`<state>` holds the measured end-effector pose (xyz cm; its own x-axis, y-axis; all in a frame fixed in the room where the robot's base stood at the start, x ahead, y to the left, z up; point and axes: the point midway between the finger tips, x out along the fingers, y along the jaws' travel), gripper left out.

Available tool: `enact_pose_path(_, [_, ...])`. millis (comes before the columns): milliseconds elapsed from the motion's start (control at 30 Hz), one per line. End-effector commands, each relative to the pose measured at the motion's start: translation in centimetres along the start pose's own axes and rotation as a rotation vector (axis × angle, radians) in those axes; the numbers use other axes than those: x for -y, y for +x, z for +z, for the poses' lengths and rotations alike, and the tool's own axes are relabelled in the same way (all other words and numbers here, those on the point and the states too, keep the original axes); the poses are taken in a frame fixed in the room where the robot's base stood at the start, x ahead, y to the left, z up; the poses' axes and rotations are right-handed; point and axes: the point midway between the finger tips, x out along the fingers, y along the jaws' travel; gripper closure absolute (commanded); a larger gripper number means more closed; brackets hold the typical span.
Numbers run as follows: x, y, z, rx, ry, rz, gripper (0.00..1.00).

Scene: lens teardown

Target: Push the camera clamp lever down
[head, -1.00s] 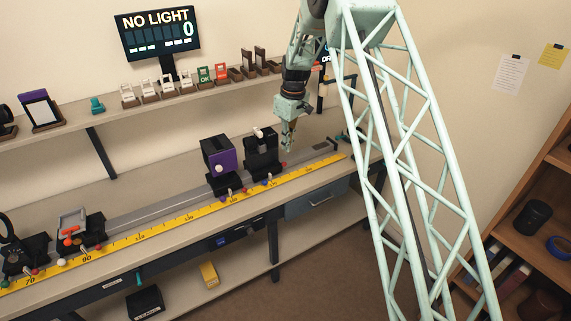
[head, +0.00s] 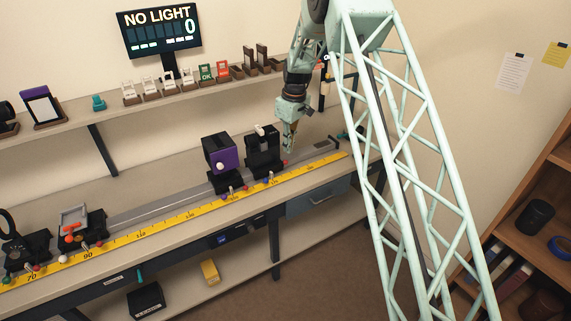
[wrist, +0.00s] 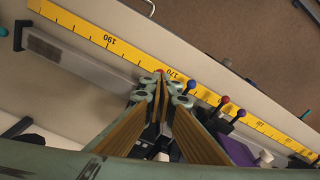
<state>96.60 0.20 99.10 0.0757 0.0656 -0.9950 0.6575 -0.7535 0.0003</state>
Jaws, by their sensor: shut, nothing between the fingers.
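My gripper (head: 290,148) points down, shut and empty, just right of a black upright unit (head: 263,150) on the rail. This unit may be the camera; I cannot tell for sure. In the wrist view the closed tan fingers (wrist: 161,78) end close to a red ball knob (wrist: 160,71); whether they touch it is unclear. A blue ball knob (wrist: 191,87) stands on a short stem nearby. The fingers hide most of the unit in the wrist view. In the head view a red knob (head: 285,162) shows at the unit's right side, below the fingertips.
A purple-fronted box (head: 220,153) stands left of the black unit on the rail (head: 150,208). Its knobs, dark red (wrist: 224,99) and blue (wrist: 241,113), are close by. A yellow scale (head: 190,215) runs along the front. The rail's right end is clear.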

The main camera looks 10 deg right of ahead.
Motion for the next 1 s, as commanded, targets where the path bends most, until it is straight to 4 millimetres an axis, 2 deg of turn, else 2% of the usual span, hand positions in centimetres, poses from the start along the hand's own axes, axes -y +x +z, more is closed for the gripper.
enact_pose_path(533, [0.0,4.7,0.0,0.001,0.000,-0.001,1.00])
enact_pose_path(1000, [0.0,5.7,0.0,0.000,0.000,0.000,1.00])
